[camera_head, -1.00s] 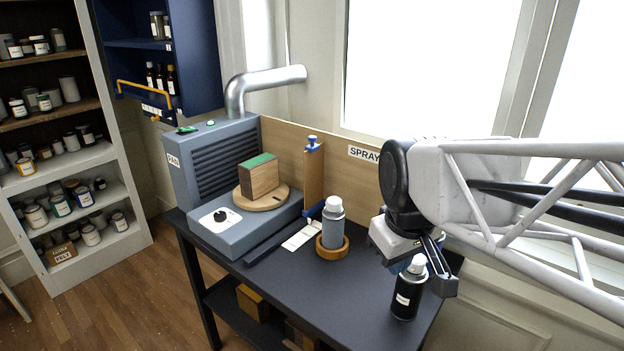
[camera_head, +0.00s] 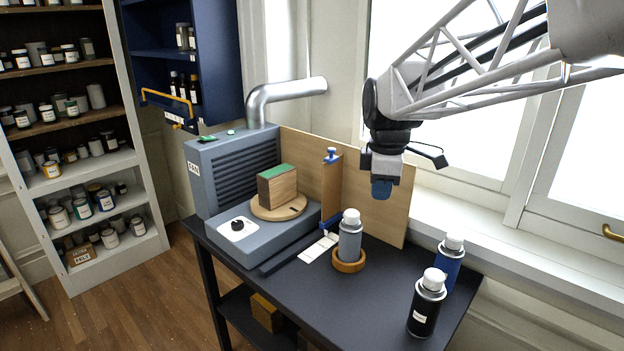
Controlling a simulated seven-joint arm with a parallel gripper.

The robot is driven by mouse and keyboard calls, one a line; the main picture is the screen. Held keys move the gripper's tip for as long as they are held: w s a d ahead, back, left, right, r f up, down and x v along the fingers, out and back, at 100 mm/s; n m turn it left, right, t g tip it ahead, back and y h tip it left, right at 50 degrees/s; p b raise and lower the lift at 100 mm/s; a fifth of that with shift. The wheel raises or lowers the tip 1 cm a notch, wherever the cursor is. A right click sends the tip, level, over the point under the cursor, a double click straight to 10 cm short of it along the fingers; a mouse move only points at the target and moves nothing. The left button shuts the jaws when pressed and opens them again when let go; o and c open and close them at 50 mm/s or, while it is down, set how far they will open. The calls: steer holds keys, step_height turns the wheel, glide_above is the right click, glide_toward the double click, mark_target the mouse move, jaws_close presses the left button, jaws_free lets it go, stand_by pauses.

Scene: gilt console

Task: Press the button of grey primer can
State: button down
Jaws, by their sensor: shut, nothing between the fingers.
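The grey primer can (camera_head: 350,240) stands upright in a round wooden ring (camera_head: 348,263) on the dark table. It has a white top (camera_head: 351,216). My gripper (camera_head: 381,190) points down, shut and empty, with blue at its tip. In the picture it is above and to the right of the can's white top, apart from it. How far it is in depth I cannot tell.
A black can (camera_head: 426,305) and a blue can (camera_head: 449,265), both white-topped, stand at the table's right. A grey booth (camera_head: 232,165) holds a wooden block (camera_head: 277,187) on a turntable. A wooden panel (camera_head: 392,212) stands behind the grey can.

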mark_target(351, 212)
steer(key=w+a+f+n+g, duration=0.1)
steer(key=w+a+n, duration=0.1)
steer(key=w+n, duration=0.9)
steer(key=w, duration=0.7)
steer(key=shift+w, duration=0.3)
steer(key=shift+f, duration=0.2)
step_height(351, 212, down, 14)
steer(key=shift+r, duration=0.1)
stand_by(0.3)
